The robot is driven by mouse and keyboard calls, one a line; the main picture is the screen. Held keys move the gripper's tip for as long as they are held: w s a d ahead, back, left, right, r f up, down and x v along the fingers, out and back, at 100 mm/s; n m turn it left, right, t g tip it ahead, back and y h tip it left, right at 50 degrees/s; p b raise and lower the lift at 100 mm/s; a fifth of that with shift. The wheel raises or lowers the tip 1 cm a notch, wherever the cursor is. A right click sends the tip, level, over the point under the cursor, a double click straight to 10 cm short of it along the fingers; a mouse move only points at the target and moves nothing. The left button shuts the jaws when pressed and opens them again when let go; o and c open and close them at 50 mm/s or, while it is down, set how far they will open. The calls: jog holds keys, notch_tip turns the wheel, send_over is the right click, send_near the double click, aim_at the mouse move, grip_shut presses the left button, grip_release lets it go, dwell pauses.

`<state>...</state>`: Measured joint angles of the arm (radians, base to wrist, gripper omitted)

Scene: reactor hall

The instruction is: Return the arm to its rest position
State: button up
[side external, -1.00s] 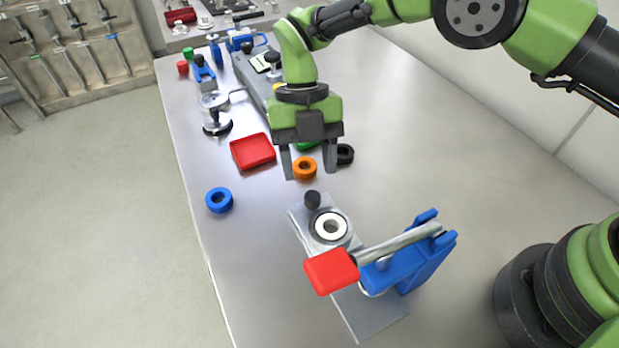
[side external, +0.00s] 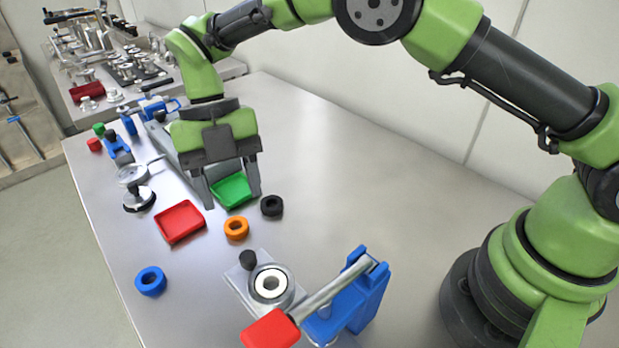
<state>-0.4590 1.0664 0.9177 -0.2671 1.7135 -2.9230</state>
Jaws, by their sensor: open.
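My gripper (side external: 234,200) points down over the table with its two fingers apart and nothing between them. In the picture its fingertips overlap the green tray (side external: 231,191), which lies behind them. The upper part of my arm reaches across from the right, and its base stands on the table at the right.
Below the gripper lie an orange ring (side external: 236,229), a black ring (side external: 272,206), a red tray (side external: 180,222) and a blue ring (side external: 151,281). The table's right rear is clear.

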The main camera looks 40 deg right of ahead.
jog(key=s+d+r+m+t+y, duration=0.1)
jog(key=s+d+r+m+t, duration=0.15)
jog(key=d+r+m, duration=0.4)
jog(key=s+d+r+m+t+y, duration=0.1)
jog(key=s+d+r+m+t, duration=0.2)
jog(key=r+m, duration=0.7)
jog(key=s+d+m+t, duration=0.2)
jog(key=s+d+m, duration=0.2)
jog(key=m, duration=0.6)
jog(key=s+d+m+t+h, duration=0.1)
jog(key=s+d+m+t, duration=0.2)
jog(key=s+m, duration=0.6)
jog(key=shift+s+d+r+m+t, duration=0.15)
jog(key=shift+d+r+m+t, duration=0.2)
jog(key=shift+d, duration=0.55)
